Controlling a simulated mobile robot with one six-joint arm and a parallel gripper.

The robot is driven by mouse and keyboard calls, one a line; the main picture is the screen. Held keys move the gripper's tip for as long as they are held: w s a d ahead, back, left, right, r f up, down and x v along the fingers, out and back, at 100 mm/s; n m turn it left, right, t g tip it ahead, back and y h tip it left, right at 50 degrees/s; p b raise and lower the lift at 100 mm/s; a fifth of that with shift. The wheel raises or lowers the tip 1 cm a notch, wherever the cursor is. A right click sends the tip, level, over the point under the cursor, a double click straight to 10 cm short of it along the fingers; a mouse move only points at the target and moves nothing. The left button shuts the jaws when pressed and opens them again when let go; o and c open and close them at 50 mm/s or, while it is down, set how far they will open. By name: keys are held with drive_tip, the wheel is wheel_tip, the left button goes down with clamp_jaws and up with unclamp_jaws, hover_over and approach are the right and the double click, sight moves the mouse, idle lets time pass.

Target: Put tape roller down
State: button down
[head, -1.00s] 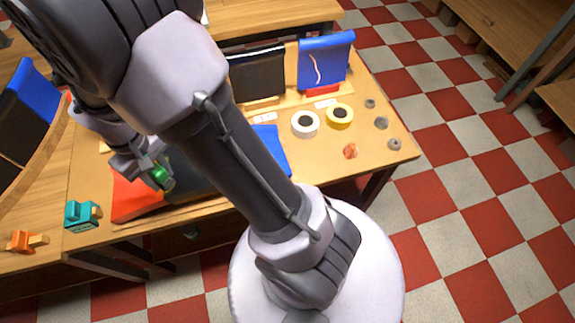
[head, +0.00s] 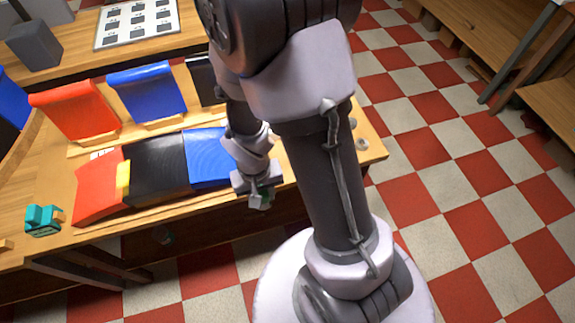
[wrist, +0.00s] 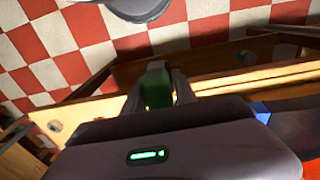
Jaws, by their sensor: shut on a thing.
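My gripper (head: 258,201) is shut on a small green thing (head: 266,191), which I take to be the tape roller, though its shape is mostly hidden. It is near the front edge of the table, just right of the flat blue panel (head: 207,165). In the wrist view, my gripper (wrist: 158,82) has the green thing (wrist: 157,90) between its two fingers, with the table edge and checkered floor behind. I cannot tell whether the green thing touches the table.
The table (head: 200,205) bears red (head: 103,192) and black (head: 158,168) panels lying beside the blue one. Tilted red (head: 75,105) and blue (head: 147,92) panels stand behind. A teal tool (head: 43,220) sits at the left corner.

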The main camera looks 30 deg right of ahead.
drive_tip(key=w+d, duration=0.3)
drive_tip(key=w+d+f+b, duration=0.1)
drive_tip(key=w+d, duration=0.3)
drive_tip(key=w+d+f+b, duration=0.1)
drive_tip(key=w+d, duration=0.2)
drive_tip(key=d, duration=0.1)
drive_tip(key=shift+w+d, duration=0.15)
drive_tip(key=shift+w, duration=0.2)
wheel_tip(320, 180, down, 4)
drive_tip(key=shift+r+b, duration=0.2)
drive_tip(key=shift+b, duration=0.9)
drive_tip(key=shift+r, duration=0.2)
drive_tip(key=shift+f, duration=0.1)
drive_tip(key=c, duration=1)
unclamp_jaws()
